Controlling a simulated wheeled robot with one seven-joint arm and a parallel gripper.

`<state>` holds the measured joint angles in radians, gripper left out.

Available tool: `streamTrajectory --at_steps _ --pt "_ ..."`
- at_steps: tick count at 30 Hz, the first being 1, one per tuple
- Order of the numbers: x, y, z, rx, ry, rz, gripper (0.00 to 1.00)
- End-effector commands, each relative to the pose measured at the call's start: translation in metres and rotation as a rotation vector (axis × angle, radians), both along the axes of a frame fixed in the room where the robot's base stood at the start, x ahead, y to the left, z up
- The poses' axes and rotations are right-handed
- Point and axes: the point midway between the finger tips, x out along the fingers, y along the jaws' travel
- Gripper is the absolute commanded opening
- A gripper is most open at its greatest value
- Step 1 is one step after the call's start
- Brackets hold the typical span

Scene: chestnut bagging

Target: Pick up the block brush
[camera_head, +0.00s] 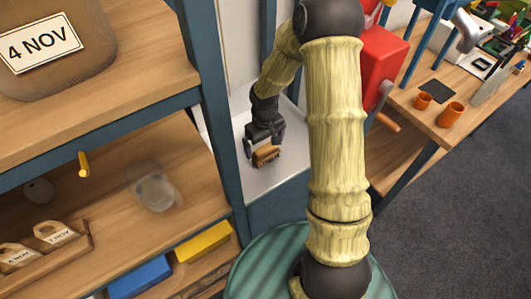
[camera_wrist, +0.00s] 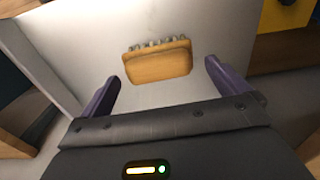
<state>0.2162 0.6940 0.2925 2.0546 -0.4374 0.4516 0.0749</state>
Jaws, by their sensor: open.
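The block brush (camera_head: 266,156) has a wooden block and lies on a pale grey surface between the shelf and the red machine. In the wrist view the block brush (camera_wrist: 158,63) shows its wooden back, with grey bristle tufts along its far edge. My gripper (camera_head: 264,146) is just over the brush in the head view and hides part of it. In the wrist view my gripper (camera_wrist: 160,82) is open, with one purple finger on each side, and the brush sits ahead of the gap between them.
A blue shelf post (camera_head: 222,130) stands close left of my gripper. A red machine with a crank (camera_head: 380,65) stands to the right. Wooden shelves (camera_head: 150,130) hold a sack, a clear bag and tags. A bench with orange cups (camera_head: 451,114) is at far right.

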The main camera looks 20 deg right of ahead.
Motion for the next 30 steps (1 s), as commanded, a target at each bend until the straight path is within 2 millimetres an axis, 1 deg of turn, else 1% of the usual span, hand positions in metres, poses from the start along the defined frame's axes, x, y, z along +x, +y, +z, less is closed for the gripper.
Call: streamTrajectory --at_steps 6,9,26,30 --pt "-0.002 -0.002 -0.033 0.001 0.004 0.002 1.00" --pt "-0.001 -0.002 -0.042 0.001 0.003 0.001 1.00" --pt "-0.001 -0.002 -0.043 0.001 0.000 0.001 1.00" --pt "-0.001 -0.002 -0.043 0.002 0.001 0.001 0.72"
